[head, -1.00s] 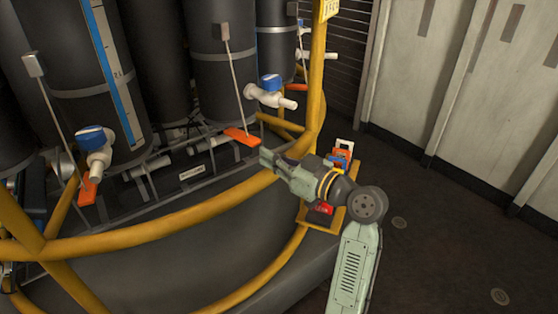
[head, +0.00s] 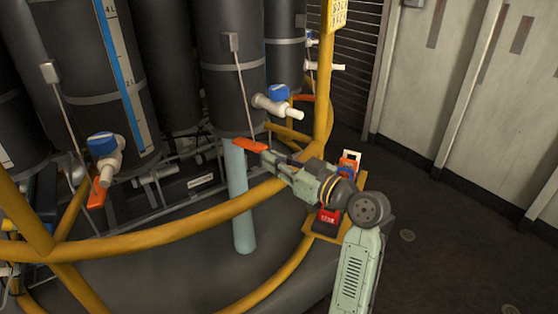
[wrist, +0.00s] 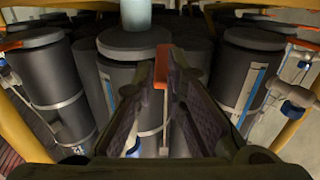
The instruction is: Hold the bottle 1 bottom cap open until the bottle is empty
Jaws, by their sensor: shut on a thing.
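A dark bottle (head: 229,85) with a grey band stands in the rack in the head view. A thin rod runs down its front to an orange tab (head: 250,145) at its bottom. My gripper (head: 266,154) is shut on the orange tab, which also shows between the fingers in the wrist view (wrist: 162,66). A pale blue column of liquid (head: 239,200) falls from under this bottle, and its top part shows in the wrist view (wrist: 135,14). The liquid level inside cannot be seen.
Yellow rails (head: 170,226) curve in front of the bottles, under my gripper. A white valve with a blue knob (head: 278,98) sticks out right of the tab. A neighbouring bottle (head: 80,75) has a level scale. Open dark floor (head: 440,250) lies to the right.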

